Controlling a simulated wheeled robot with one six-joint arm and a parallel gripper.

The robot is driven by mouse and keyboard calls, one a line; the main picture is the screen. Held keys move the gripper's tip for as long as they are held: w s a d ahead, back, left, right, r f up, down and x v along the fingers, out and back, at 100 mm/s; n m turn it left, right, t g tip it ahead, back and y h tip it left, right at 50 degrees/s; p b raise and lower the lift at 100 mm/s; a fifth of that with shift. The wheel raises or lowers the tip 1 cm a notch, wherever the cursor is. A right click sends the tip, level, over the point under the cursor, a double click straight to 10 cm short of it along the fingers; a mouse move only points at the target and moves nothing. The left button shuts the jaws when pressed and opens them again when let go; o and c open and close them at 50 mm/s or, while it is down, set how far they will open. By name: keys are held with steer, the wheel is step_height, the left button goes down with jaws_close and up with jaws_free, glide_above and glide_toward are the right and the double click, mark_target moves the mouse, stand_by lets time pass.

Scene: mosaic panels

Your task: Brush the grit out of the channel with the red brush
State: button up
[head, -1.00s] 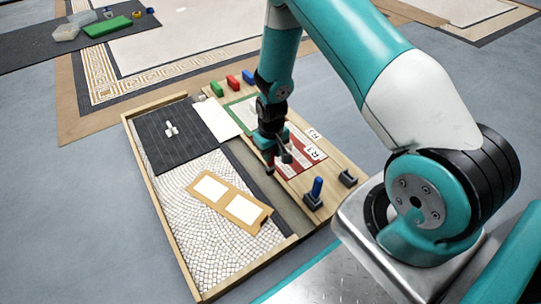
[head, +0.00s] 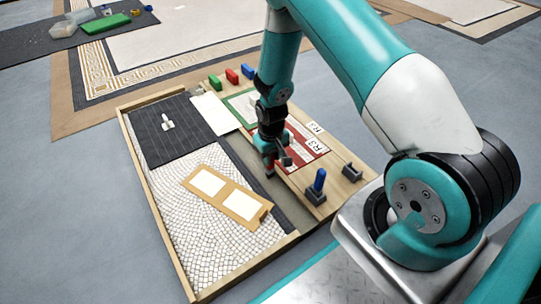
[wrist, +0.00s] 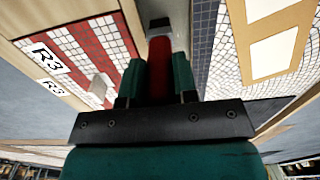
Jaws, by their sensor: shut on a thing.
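My gripper (wrist: 160,80) is shut on the red brush (wrist: 160,65), whose red handle shows between the teal fingers in the wrist view. A dark part at the handle's far end shows in the wrist view; bristles cannot be made out. In the head view my gripper (head: 271,170) is low over the near half of the grey channel (head: 242,153), which runs between the mosaic bed and the wooden side board. Whether the brush touches the channel floor cannot be told. No grit can be made out, and my gripper hides part of the channel.
A red-bordered panel (head: 302,157) with R3 labels lies right of the channel. A blue-handled tool (head: 320,180) stands in a dark holder, with an empty holder (head: 352,172) beside it.

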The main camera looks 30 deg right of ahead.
steer(key=shift+f, duration=0.6)
stand_by(1.8)
steer(key=shift+w, duration=0.1)
steer(key=shift+w+b, duration=1.4)
steer(key=shift+w, duration=5.45)
step_height(320, 180, up, 5)
steer(key=p, duration=0.4)
steer(key=shift+a+f+b, duration=0.2)
steer(key=shift+a+f, duration=0.1)
steer(key=shift+f, duration=0.35)
steer(key=shift+a+f+b, duration=0.2)
steer(key=shift+a+f, duration=0.1)
steer(key=shift+f, duration=0.3)
steer(key=shift+a+f+b, duration=0.2)
steer(key=shift+a+f, duration=0.1)
steer(key=shift+f, duration=0.35)
steer(key=shift+f, duration=0.1)
